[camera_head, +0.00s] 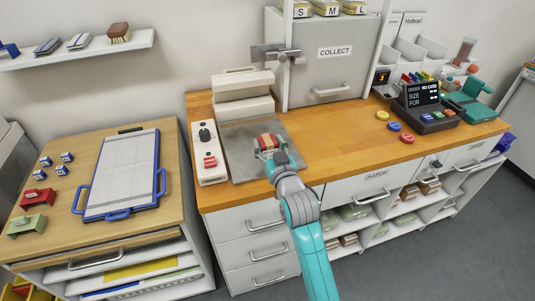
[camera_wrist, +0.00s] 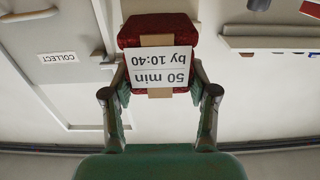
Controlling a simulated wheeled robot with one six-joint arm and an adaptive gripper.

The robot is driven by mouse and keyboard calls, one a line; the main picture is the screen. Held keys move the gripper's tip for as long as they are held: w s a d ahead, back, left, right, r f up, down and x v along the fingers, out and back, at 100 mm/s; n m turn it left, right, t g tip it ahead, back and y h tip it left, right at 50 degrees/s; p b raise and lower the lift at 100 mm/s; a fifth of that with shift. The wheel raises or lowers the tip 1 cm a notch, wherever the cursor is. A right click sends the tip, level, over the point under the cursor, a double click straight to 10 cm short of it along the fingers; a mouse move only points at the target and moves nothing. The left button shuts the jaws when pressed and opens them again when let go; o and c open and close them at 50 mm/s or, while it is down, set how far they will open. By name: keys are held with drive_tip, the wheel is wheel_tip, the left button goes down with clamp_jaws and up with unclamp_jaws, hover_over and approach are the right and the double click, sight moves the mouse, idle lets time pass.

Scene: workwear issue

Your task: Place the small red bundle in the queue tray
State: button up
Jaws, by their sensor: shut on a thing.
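My gripper (camera_head: 269,152) is shut on the small red bundle (camera_head: 267,141), over the grey metal plate on the wooden counter. In the wrist view the red bundle (camera_wrist: 140,28) sits between the two fingers of my gripper (camera_wrist: 160,100). It has a tan band and a white tag reading "50 min by 10:40", upside down. I cannot tell whether the bundle touches the plate. No tray is labelled as the queue tray; a flat blue-edged tray or board (camera_head: 123,176) with a grid lies on the left table.
A white control box (camera_head: 207,153) and a cream press-like machine (camera_head: 243,95) stand beside the plate. The grey COLLECT cabinet (camera_head: 335,75) is behind. Red and green holders (camera_head: 37,197) and small blue-white blocks sit on the left table. Coloured buttons (camera_head: 394,126) and an order terminal (camera_head: 425,105) are at right.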

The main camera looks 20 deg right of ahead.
sight(269, 156)
drive_tip(key=shift+f, duration=2.2)
drive_tip(key=o, duration=1.3)
drive_tip(key=shift+f, duration=0.1)
drive_tip(key=shift+s, duration=0.1)
drive_tip(key=s, duration=1.2)
drive_tip(key=shift+w, duration=0.1)
